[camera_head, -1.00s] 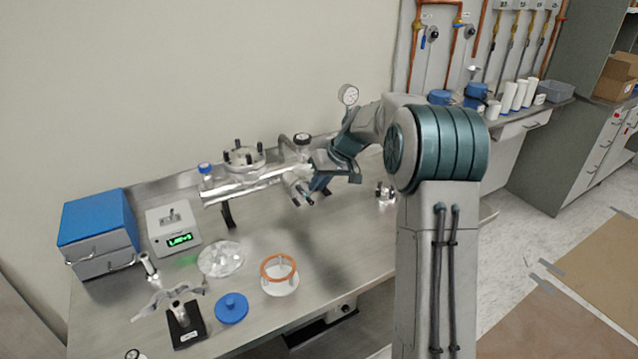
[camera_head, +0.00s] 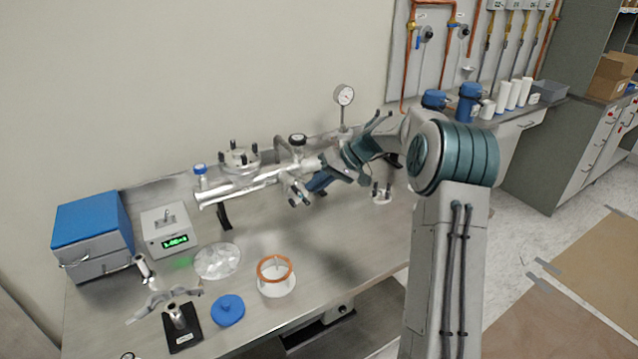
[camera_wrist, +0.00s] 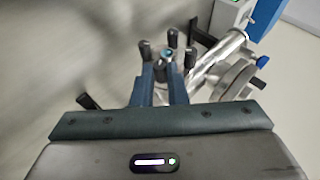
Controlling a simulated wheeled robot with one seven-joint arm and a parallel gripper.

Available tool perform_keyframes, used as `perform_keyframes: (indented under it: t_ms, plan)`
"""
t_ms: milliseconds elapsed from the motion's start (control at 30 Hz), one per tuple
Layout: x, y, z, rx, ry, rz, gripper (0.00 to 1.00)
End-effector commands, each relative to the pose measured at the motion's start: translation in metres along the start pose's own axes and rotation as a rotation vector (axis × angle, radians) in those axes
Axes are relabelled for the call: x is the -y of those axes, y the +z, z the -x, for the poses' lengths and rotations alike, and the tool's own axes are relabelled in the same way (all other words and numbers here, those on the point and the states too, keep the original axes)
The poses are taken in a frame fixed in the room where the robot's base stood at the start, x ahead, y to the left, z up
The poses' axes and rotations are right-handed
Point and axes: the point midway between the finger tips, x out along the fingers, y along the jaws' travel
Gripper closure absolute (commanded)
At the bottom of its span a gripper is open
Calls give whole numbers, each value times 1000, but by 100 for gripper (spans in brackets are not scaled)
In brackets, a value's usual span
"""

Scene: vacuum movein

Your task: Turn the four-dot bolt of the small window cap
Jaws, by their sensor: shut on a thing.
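My gripper (camera_wrist: 164,75) is shut on a dark-topped bolt (camera_wrist: 166,56) that stands between its two blue fingers in the wrist view. Several more black bolt ends show around it, one at the left (camera_wrist: 145,48) and one at the right (camera_wrist: 190,54). Dot marks cannot be read on any of them. In the head view my gripper (camera_head: 310,187) is at the front side of the silver vacuum tube (camera_head: 235,188). The small window cap (camera_head: 291,186) is at the side port there, partly hidden by the gripper and bolts.
A small bolted fitting (camera_head: 381,194) stands right. A clear disc (camera_head: 217,261), an orange-ringed stand (camera_head: 276,275) and a blue disc (camera_head: 228,310) occupy the front table.

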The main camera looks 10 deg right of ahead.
Motion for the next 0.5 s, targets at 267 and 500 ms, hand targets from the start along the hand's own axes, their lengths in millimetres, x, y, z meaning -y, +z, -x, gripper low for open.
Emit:
perform_keyframes:
  t_ms: [267,500]
  plan:
    - [0,-1,1,-2,2,0,65]
    - [0,0,0,0,2,1,65]
